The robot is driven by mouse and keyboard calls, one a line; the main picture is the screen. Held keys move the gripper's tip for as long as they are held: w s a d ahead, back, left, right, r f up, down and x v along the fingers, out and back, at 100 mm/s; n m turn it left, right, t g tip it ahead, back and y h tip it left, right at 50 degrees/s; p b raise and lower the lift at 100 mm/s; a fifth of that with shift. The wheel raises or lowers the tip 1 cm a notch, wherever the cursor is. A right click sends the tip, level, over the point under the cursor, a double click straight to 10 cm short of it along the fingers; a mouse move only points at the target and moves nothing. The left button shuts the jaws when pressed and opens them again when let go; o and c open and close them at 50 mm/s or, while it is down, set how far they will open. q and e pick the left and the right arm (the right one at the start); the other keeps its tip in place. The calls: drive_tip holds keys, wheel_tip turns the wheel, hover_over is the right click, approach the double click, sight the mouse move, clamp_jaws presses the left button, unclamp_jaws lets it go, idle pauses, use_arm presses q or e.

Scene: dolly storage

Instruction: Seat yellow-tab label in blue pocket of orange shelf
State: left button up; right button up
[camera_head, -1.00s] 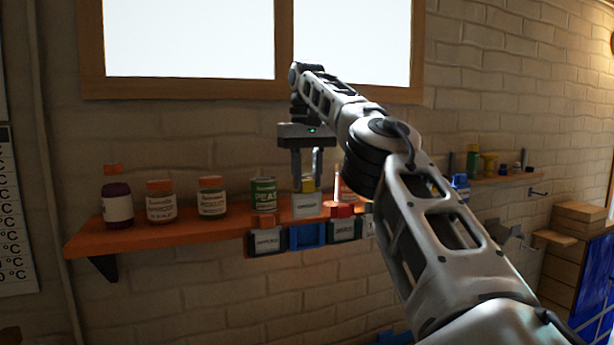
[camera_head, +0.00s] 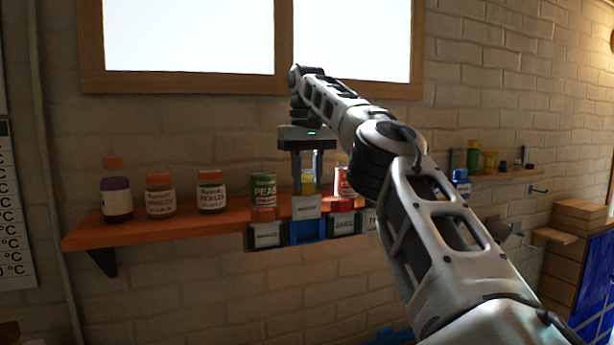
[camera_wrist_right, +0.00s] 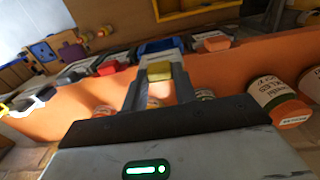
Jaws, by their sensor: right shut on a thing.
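My right gripper (camera_head: 308,190) is shut on the yellow tab (camera_head: 308,180) of a white label (camera_head: 306,207). The label hangs upright at the shelf's front edge, directly above the blue pocket (camera_head: 306,232), with its lower edge at the pocket's top. Whether it is inside cannot be told. In the right wrist view the yellow tab (camera_wrist_right: 159,71) is between the fingers, with the blue pocket (camera_wrist_right: 155,46) just beyond. The orange shelf (camera_head: 150,231) runs along the wall. My left gripper is not in view.
A red-tab label (camera_head: 342,206) and an orange-tab label (camera_head: 264,215) sit in pockets on either side of the blue one. A pea can (camera_head: 263,188) and several jars, including a purple one (camera_head: 117,195), stand on the shelf. A window is above.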

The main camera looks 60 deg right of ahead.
sight(307, 195)
drive_tip(key=shift+f+b, duration=0.55)
drive_tip(key=shift+f, duration=0.45)
drive_tip(key=shift+f, duration=0.1)
drive_tip(key=shift+f+b, duration=1.25)
drive_tip(key=shift+f, duration=0.2)
drive_tip(key=o, duration=1.1)
